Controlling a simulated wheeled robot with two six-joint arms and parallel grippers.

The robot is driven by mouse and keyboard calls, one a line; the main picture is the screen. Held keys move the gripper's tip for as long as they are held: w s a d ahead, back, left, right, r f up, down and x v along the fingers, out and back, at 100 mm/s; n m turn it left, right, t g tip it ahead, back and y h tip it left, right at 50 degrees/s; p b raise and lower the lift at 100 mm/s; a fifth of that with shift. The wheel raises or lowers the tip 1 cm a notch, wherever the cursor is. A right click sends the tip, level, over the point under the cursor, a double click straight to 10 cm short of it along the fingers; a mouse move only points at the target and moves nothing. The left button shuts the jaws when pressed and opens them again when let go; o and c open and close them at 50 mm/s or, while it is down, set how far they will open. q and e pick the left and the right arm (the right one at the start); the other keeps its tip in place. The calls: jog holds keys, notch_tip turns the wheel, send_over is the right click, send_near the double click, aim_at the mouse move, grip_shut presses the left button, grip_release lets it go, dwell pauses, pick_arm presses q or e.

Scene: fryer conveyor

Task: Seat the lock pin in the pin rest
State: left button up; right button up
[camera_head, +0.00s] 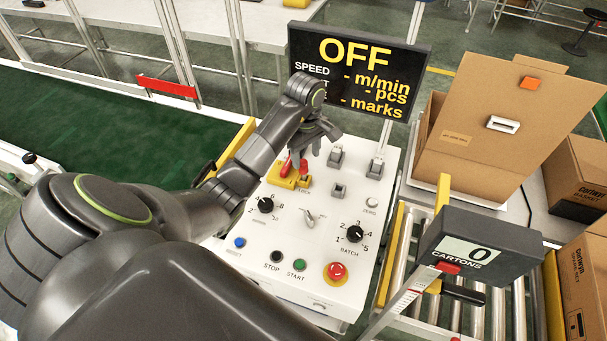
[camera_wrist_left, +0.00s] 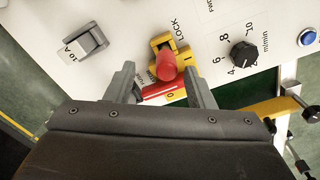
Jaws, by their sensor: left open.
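A red pin-like cylinder (camera_wrist_left: 168,66) stands up from a yellow lock holder (camera_wrist_left: 160,47) marked LOCK in the left wrist view. A red bar (camera_wrist_left: 158,91) lies beside it, near a yellow part marked 0. In the head view the red pieces (camera_head: 303,166) and yellow holder (camera_head: 281,180) are at the panel's upper left. I cannot tell which yellow part is the pin rest. My left gripper (camera_head: 317,146) is open and empty above the panel. In the wrist view its fingers (camera_wrist_left: 160,76) are apart on either side of the red pieces, apparently not gripping them. My right gripper is not in view.
The white control panel (camera_head: 318,250) carries knobs, switches and a red stop button (camera_head: 336,271). A black display (camera_head: 357,72) reading OFF stands behind it. A green conveyor (camera_head: 110,125) is at left. A carton counter (camera_head: 478,242) and rollers are at right.

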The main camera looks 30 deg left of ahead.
aim_at(303, 162)
pick_arm(q)
jog(key=shift+s+f+b, duration=0.15)
jog(key=shift+f+b, duration=0.45)
jog(key=shift+f, duration=0.1)
jog(key=shift+s+a+f, duration=0.1)
jog(key=shift+s+f, duration=0.05)
jog(key=shift+f, duration=0.2)
jog(key=shift+f+p, duration=0.65)
jog(key=shift+f, duration=0.85)
jog(key=shift+c, duration=0.2)
grip_shut()
jog(key=shift+a, duration=0.1)
